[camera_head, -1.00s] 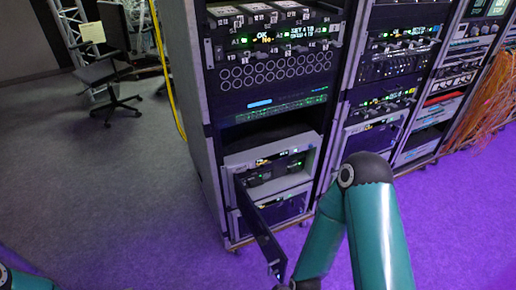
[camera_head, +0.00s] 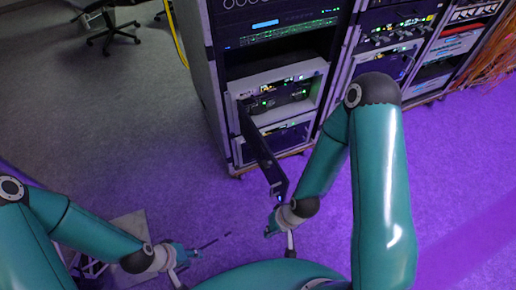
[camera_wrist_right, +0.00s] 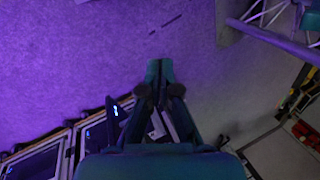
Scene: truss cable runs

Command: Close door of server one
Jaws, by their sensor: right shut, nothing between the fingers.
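The rack (camera_head: 203,80) stands on the floor with another rack to its right. A chair (camera_head: 112,32) is at the far upper left. The purple-lit floor before the rack is otherwise clear.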

